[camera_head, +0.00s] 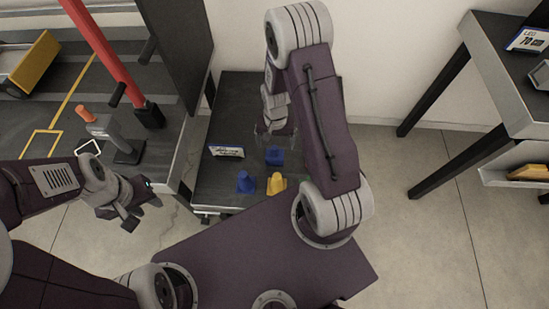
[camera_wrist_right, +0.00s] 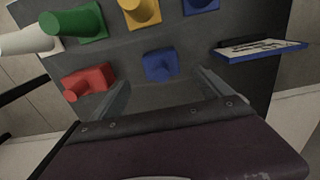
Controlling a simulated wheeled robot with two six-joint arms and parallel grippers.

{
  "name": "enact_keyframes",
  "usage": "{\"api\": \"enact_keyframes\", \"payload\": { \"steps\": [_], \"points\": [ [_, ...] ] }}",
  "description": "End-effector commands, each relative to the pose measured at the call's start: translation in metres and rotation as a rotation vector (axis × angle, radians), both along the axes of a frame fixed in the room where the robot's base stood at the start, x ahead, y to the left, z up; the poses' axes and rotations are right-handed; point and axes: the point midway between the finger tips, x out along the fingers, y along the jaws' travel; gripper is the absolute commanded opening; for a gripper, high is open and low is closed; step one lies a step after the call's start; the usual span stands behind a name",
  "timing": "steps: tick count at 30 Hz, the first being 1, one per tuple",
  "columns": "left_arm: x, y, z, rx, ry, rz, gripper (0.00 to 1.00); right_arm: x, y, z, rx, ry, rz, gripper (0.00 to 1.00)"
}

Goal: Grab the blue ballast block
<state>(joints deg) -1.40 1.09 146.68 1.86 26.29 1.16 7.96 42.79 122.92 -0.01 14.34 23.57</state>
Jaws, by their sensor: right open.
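The blue ballast block (camera_head: 275,155) sits on a dark low table, below my right gripper in the head view. A second blue piece (camera_head: 245,182) stands nearer, cone-like on a square base. My left gripper (camera_head: 142,207) hangs at the left, away from the pieces; its finger gap is unclear.
A yellow cone (camera_head: 277,183) stands close to the blue block. Red (camera_wrist_right: 88,82), green (camera_wrist_right: 77,22) and white (camera_wrist_right: 30,40) pieces stand beside it in the wrist view. A small sign (camera_head: 226,151) stands on the dark table (camera_head: 225,115). A bench with a scanner-like tool (camera_head: 118,135) is left.

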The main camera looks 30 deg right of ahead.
Motion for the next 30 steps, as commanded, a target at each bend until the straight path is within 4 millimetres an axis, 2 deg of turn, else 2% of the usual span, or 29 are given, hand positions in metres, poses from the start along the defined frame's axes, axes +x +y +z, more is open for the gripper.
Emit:
{"api": "enact_keyframes", "payload": {
  "steps": [4, 9, 15, 23, 29, 30],
  "points": [
    [0.000, 0.000, -0.005, 0.000, 0.000, 0.000, 0.36, 0.000, 0.000, -0.008, 0.001, 0.001, 0.000, 0.89],
    [0.000, 0.000, -0.020, 0.000, 0.000, 0.000, 0.36, 0.000, 0.000, -0.036, 0.001, 0.001, 0.000, 0.89],
    [0.000, 0.000, -0.023, 0.000, 0.000, 0.000, 0.36, 0.000, 0.001, -0.044, 0.000, 0.000, 0.000, 0.89],
    [0.000, 0.000, -0.051, 0.000, 0.000, 0.000, 0.36, 0.000, 0.003, -0.089, 0.000, 0.000, 0.000, 0.89],
    [0.000, 0.000, -0.049, 0.000, 0.000, 0.000, 0.36, 0.001, 0.003, -0.089, 0.000, -0.002, 0.000, 0.89],
    [0.000, 0.000, -0.049, 0.000, 0.000, 0.000, 0.36, 0.001, 0.003, -0.089, 0.000, -0.001, 0.000, 0.86]
  ]
}}
